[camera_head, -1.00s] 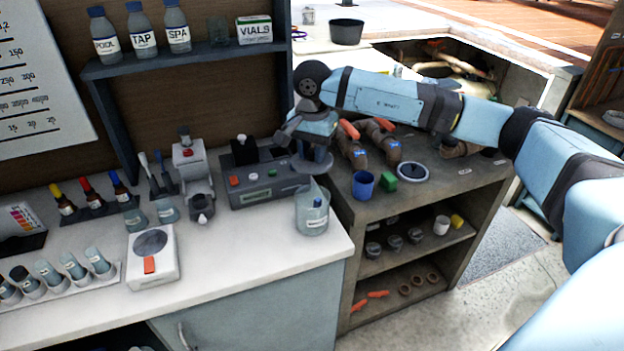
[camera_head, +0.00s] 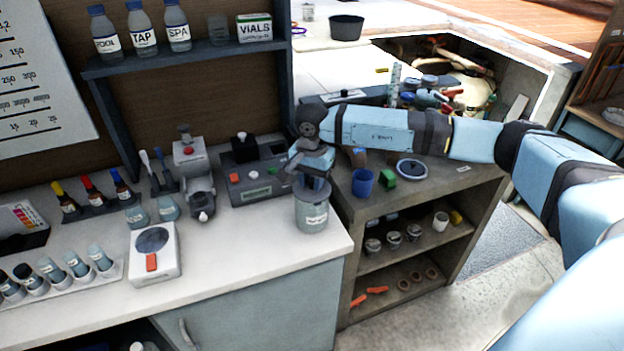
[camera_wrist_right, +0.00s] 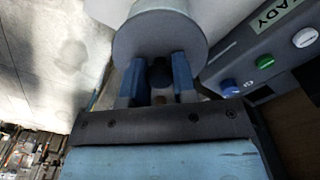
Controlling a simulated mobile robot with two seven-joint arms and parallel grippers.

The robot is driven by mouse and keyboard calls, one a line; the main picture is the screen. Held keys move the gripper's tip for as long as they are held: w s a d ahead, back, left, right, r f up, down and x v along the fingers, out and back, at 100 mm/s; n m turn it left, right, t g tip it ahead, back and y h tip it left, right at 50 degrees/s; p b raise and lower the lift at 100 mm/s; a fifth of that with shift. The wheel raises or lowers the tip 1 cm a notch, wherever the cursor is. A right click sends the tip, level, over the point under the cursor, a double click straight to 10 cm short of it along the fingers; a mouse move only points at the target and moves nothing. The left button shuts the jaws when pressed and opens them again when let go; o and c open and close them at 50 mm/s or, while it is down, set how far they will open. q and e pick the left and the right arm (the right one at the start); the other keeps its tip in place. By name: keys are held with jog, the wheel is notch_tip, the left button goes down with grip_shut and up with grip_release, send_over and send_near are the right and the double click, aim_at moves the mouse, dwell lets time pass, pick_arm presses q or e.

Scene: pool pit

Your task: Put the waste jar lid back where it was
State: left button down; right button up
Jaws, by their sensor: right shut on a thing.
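The waste jar (camera_head: 312,216) is a clear, pale jar with a label, standing at the front right of the white counter. My right gripper (camera_head: 312,178) is directly above it, pointing down and shut on the grey round lid (camera_head: 313,190). The lid is at the jar's mouth; I cannot tell whether it is fully seated. In the right wrist view the lid (camera_wrist_right: 160,35) shows as a grey disc, with its dark knob (camera_wrist_right: 160,72) between the two blue fingers of the gripper (camera_wrist_right: 158,78). My left gripper is not in view.
A grey meter box (camera_head: 262,178) stands close behind and left of the jar. A white scale (camera_head: 153,252) is further left. The counter in front is clear.

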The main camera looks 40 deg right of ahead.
jog(key=shift+f+b, duration=0.4)
jog(key=shift+f, duration=0.15)
jog(key=o, duration=0.9)
jog(key=shift+r, duration=0.1)
jog(key=shift+r, duration=0.1)
